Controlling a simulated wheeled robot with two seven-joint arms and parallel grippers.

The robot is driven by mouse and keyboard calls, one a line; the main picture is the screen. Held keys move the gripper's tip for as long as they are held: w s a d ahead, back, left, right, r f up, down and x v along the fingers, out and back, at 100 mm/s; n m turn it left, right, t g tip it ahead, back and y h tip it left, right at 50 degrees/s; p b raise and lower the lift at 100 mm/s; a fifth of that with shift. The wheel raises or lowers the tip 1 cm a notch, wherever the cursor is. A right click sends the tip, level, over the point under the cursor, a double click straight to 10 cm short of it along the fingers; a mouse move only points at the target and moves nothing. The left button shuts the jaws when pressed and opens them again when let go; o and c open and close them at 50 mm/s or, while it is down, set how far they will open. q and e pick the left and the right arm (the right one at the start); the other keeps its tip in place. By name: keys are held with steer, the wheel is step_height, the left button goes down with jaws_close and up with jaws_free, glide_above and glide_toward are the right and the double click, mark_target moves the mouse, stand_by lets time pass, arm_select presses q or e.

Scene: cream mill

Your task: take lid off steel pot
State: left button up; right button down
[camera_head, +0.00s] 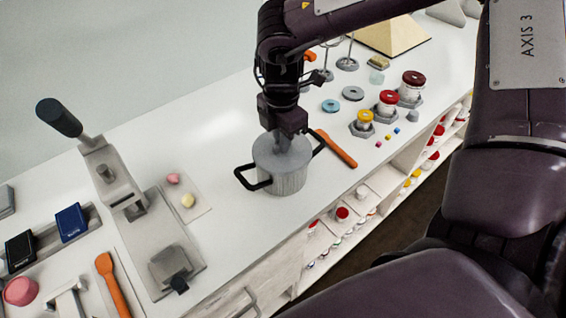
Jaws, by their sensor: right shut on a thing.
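The steel pot (286,181) is a grey cylinder with two black side handles. It stands upright on the white counter, near its front edge. The grey lid (265,156) is on top of the pot; I see no clear gap between them. My right gripper (283,143) comes down from above onto the middle of the lid. It is shut on the lid, and its fingers hide the part they grip. My left gripper is out of view.
An orange-handled tool (337,149) lies close to the pot's right. A grey lever press (130,195) stands to the left. Lidded jars (387,104) and discs stand at the right. Open shelves (360,203) with jars lie below the counter (225,220).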

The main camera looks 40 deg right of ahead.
steer(key=shift+r+p, duration=0.35)
steer(key=shift+r, duration=1.2)
steer(key=shift+w, duration=0.1)
